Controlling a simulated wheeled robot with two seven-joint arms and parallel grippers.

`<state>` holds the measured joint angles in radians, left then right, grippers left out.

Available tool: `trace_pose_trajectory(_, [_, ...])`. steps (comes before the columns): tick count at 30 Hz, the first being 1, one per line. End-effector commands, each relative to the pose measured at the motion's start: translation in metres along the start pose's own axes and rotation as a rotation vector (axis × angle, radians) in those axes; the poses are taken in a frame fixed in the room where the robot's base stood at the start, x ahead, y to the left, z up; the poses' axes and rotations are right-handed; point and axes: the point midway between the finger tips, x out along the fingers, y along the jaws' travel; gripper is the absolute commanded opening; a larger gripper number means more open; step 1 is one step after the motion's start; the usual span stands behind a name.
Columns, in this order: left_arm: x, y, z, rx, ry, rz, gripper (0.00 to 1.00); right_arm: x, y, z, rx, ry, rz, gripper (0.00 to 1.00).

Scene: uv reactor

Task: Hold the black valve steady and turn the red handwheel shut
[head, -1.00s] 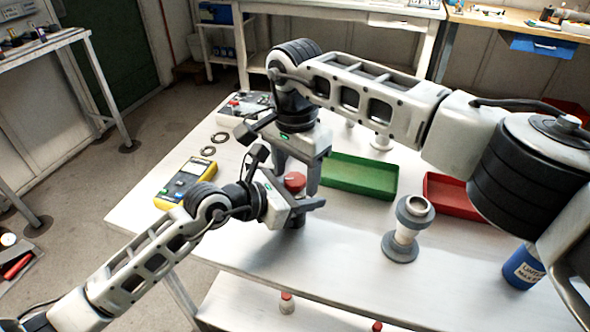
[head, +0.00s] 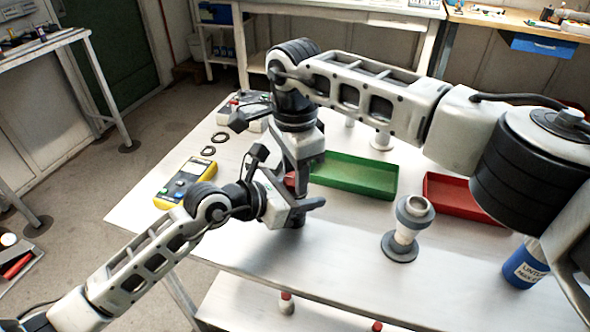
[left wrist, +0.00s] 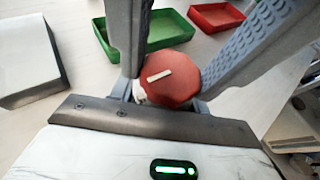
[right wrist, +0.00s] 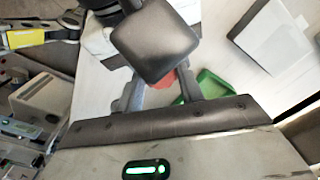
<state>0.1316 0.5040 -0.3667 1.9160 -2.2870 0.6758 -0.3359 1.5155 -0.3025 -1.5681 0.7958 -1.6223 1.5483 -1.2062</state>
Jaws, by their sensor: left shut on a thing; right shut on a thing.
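The red handwheel (head: 290,180) is mostly hidden by my grippers in the head view. The left wrist view shows its red top (left wrist: 172,84) with a pale bar mark, and the right wrist view only a sliver (right wrist: 164,80). My right gripper (head: 302,190) reaches down from above and is shut on the handwheel, one finger on each side. My left gripper (head: 300,212) comes in low from the left, just below the wheel, and is shut on the valve body. The black valve itself is hidden behind the grippers.
A green tray (head: 352,190) lies close right of the grippers, with a red tray (head: 455,215) beyond. A grey-and-white flanged piece (head: 400,247) stands in front, and a blue can (head: 524,267) at far right. A yellow meter (head: 184,180) and black rings (head: 220,137) lie left.

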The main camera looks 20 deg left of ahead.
Motion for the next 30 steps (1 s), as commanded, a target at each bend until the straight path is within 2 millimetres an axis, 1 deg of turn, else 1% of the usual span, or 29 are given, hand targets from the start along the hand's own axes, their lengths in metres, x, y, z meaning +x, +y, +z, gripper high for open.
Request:
trace_pose_trajectory(2, [0.000, 0.000, 0.000, 0.000, 0.001, 0.000, 0.15, -0.001, 0.000, 0.000, 0.001, -0.001, -0.001, 0.14])
trace_pose_trajectory(3, [0.000, 0.000, 0.000, 0.000, 0.001, 0.000, 0.15, -0.001, 0.000, 0.000, 0.001, -0.001, -0.001, 0.43])
trace_pose_trajectory(5, [0.000, 0.000, 0.000, 0.000, 0.001, 0.000, 0.15, -0.001, 0.000, 0.000, 0.000, -0.001, -0.001, 0.59])
trace_pose_trajectory(13, [0.000, 0.000, 0.000, 0.000, 0.001, 0.000, 0.15, -0.001, 0.000, 0.000, -0.001, -0.001, -0.001, 0.60])
trace_pose_trajectory(17, [0.000, 0.000, 0.000, 0.000, 0.001, 0.000, 0.15, -0.009, -0.001, 0.000, -0.001, 0.000, -0.002, 0.60])
trace_pose_trajectory(20, [0.000, 0.000, 0.000, 0.000, 0.001, 0.000, 0.15, -0.024, -0.001, 0.000, -0.002, 0.001, -0.005, 0.60])
trace_pose_trajectory(27, [0.000, 0.000, 0.000, 0.000, 0.001, 0.000, 0.15, -0.076, -0.001, 0.000, 0.000, 0.001, -0.005, 0.60])
trace_pose_trajectory(30, [0.000, 0.000, 0.000, 0.000, 0.001, 0.000, 0.15, -0.095, -0.001, 0.000, 0.001, 0.000, -0.004, 0.60])
